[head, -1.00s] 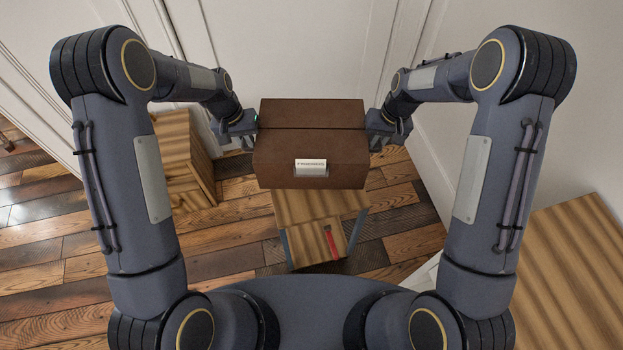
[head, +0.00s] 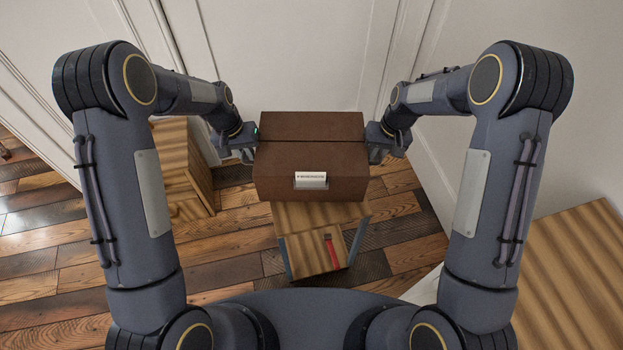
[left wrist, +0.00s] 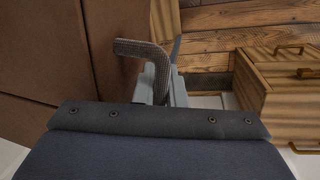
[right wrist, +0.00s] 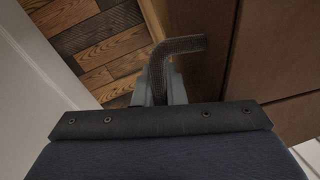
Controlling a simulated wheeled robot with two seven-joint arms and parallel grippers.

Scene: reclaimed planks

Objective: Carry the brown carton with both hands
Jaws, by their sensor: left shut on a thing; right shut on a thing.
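The brown carton (head: 312,170) hangs between my two grippers in the head view, level and above the floor, with a white label on its near face. My left gripper (head: 248,142) is shut at the carton's left side. In the left wrist view a dark bent handle (left wrist: 150,52) sits in its jaws beside the carton wall (left wrist: 80,50). My right gripper (head: 376,142) is shut at the right side. A matching handle (right wrist: 172,52) sits in its jaws in the right wrist view, beside the carton wall (right wrist: 280,60). The carton's underside is hidden.
A small wooden piece (head: 315,250) with a red strip stands below the carton, partly hidden by it. A wooden cabinet (head: 185,170) stands at left, and a wooden top (head: 570,270) at right. White panelled walls (head: 290,50) close off the back. Plank floor (head: 50,240) is clear at left.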

